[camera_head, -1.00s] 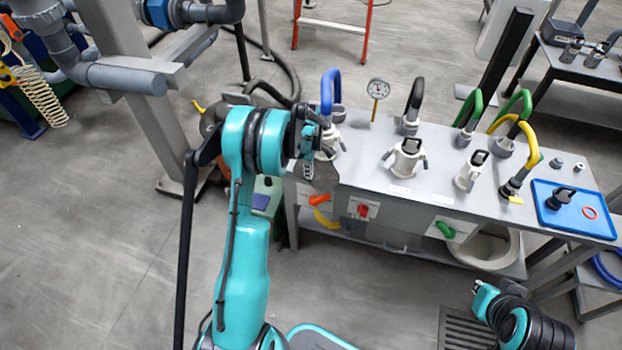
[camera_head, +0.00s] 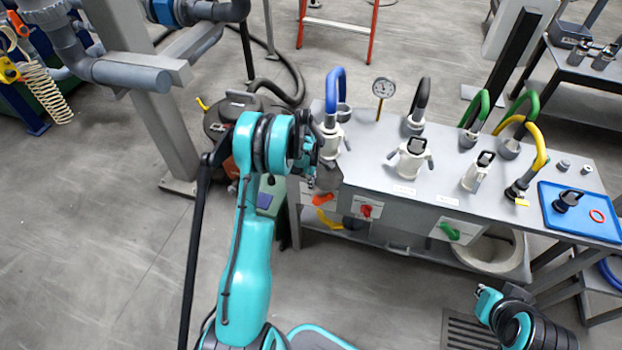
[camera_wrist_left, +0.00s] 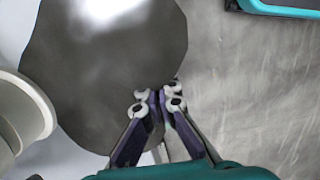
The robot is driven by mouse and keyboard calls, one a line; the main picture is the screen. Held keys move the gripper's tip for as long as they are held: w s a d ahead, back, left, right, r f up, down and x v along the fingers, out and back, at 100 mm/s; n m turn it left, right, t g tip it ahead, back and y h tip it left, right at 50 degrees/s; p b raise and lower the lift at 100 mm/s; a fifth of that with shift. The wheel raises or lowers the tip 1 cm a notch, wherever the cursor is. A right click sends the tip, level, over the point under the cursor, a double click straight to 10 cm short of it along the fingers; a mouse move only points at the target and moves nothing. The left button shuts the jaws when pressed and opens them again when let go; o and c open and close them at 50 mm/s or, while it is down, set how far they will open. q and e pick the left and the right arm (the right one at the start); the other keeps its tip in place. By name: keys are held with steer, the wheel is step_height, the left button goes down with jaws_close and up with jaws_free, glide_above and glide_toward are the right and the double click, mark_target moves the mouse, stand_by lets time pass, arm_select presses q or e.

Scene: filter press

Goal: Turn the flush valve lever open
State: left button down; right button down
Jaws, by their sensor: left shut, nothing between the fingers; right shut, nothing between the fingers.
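On the front of the grey bench are a lever with an orange handle (camera_head: 322,199), a red knob (camera_head: 366,210) and a lever with a green handle (camera_head: 449,231). I cannot tell from the pictures which is the flush valve lever. My left gripper (camera_head: 311,182) is shut and empty at the bench's left end, just above and left of the orange handle. In the left wrist view its closed fingers (camera_wrist_left: 160,102) lie over a dark grey rounded surface (camera_wrist_left: 105,75); contact cannot be told. My right gripper (camera_head: 481,294) is low at the lower right, away from the bench front.
The bench top (camera_head: 375,165) holds white fittings with coloured hoses, and a pressure gauge (camera_head: 383,88) stands at its back. A blue tray (camera_head: 551,222) lies at its right end. A grey post (camera_head: 165,125) stands to the left.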

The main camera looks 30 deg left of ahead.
mark_target(321, 198)
arm_select(q)
steer(key=d+f, duration=0.1)
steer(key=d+f+b, duration=0.1)
steer(key=d, duration=0.1)
steer(key=shift+w+f, duration=0.25)
steer(key=shift+w, duration=0.15)
